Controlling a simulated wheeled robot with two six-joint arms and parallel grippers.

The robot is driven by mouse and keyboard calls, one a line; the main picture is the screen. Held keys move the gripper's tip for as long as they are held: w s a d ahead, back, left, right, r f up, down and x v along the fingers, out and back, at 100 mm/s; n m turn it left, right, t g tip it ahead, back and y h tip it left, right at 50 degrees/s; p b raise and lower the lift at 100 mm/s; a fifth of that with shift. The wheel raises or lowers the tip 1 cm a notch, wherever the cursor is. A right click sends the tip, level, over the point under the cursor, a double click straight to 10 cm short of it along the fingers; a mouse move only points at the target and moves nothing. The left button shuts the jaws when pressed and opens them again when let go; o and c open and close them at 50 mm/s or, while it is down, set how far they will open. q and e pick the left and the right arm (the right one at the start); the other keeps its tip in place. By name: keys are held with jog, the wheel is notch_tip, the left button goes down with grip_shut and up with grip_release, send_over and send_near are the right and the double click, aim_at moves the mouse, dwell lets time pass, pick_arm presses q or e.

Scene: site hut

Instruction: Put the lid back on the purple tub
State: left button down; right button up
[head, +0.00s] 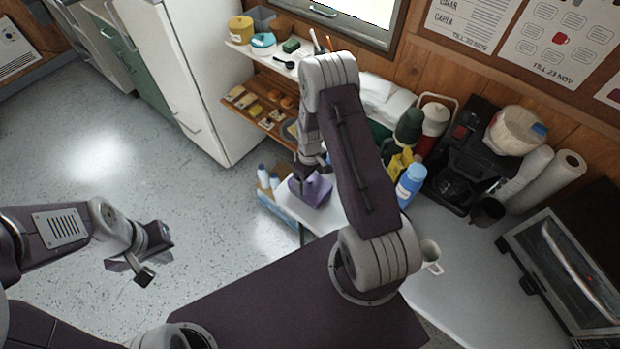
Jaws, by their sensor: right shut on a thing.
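The purple tub (318,192) stands at the far left corner of the light worktop. My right arm arches over from the front, and my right gripper (308,176) points down right above the tub. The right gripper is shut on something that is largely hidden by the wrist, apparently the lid. I cannot tell whether the lid touches the tub's rim. My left gripper (150,265) hangs over the floor at the left, far from the tub, with its fingers apart and nothing between them.
Bottles and a blue spray bottle (410,184) stand right of the tub, with a coffee machine (467,150) beyond. A white mug (430,256) stands near my right shoulder. A shelf (268,56) with small items is behind.

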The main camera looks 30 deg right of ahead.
jog(key=o, duration=1.1)
jog(key=shift+r+p, duration=2.9)
jog(key=shift+r, duration=0.65)
grip_shut()
jog(key=shift+f, duration=0.25)
jog(key=shift+f+b, duration=2.1)
jog(key=shift+f, duration=0.3)
jog(key=shift+r, duration=0.2)
